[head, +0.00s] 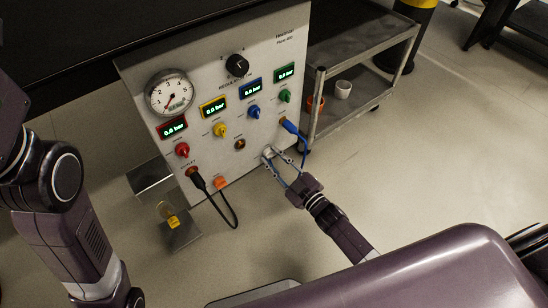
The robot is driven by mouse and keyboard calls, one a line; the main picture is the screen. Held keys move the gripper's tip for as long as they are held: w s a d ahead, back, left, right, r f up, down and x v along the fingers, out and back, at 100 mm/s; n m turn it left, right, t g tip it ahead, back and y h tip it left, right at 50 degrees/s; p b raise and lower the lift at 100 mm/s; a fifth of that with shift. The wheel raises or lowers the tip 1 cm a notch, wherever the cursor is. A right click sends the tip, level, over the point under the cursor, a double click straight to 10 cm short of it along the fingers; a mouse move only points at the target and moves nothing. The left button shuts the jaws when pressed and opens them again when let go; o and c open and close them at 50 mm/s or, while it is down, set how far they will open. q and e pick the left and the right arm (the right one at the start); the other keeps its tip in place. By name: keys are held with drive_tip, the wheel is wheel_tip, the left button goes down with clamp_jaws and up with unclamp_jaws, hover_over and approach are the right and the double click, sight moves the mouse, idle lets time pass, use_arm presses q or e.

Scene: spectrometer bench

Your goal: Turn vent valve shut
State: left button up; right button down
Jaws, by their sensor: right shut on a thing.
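The grey pressure panel (205,165) stands upright in the middle of the head view. A round gauge (170,93) at the upper left has a red needle. The four digital displays read about 0.0 bar. My left arm comes in at the left, but its gripper is out of view.
Red (182,150), yellow (220,130), blue (254,111) and green (285,96) knobs sit under the displays. A metal cart (345,118) stands at right. Open floor lies in front.

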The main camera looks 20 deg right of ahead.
drive_tip(key=shift+n, duration=0.6)
drive_tip(key=c, duration=1.6)
unclamp_jaws()
drive_tip(key=shift+s, duration=0.1)
drive_tip(key=v, duration=1.1)
drive_tip(key=shift+s+d, duration=0.15)
drive_tip(key=shift+s, duration=0.25)
